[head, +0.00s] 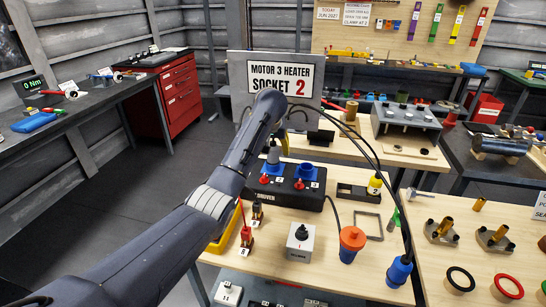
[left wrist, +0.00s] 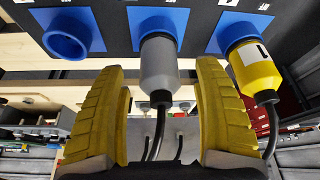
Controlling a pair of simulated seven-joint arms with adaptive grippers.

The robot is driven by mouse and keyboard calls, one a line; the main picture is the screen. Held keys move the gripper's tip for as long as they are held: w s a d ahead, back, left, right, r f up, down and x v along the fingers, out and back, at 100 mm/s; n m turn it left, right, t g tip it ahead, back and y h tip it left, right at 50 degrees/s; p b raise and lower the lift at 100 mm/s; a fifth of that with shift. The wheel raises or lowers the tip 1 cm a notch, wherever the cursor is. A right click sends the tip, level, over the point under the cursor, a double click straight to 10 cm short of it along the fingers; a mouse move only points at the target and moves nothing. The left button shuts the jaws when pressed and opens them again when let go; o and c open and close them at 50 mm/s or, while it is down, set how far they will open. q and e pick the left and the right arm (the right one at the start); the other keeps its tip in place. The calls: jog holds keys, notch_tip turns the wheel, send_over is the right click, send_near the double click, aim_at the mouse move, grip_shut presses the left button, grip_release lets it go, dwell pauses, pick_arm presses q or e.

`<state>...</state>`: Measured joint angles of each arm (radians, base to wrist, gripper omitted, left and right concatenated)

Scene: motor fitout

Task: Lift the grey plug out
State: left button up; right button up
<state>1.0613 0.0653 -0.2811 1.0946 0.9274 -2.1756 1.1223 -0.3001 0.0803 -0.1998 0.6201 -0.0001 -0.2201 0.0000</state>
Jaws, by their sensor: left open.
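The grey plug (left wrist: 158,72) sits in the middle blue socket (left wrist: 158,22) of a dark panel in the left wrist view, with a black cable trailing from its end. The grey plug also shows in the head view (head: 273,155), upright on the black driver box (head: 290,197). My left gripper (left wrist: 160,75) is open, its two yellow fingers on either side of the grey plug with gaps. It is largely hidden behind my arm in the head view, where some yellow (head: 284,140) shows. My right gripper is not in view.
A yellow plug (left wrist: 256,70) stands close beside the grey one; the socket (left wrist: 66,35) on the other side is empty. A sign panel (head: 280,78) rises behind the box. Black cables loop rightward to a blue plug (head: 399,272).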

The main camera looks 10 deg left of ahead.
pick_arm(q)
jog(key=shift+x, duration=1.1)
jog(key=shift+c, duration=0.2)
jog(key=c, duration=1.4)
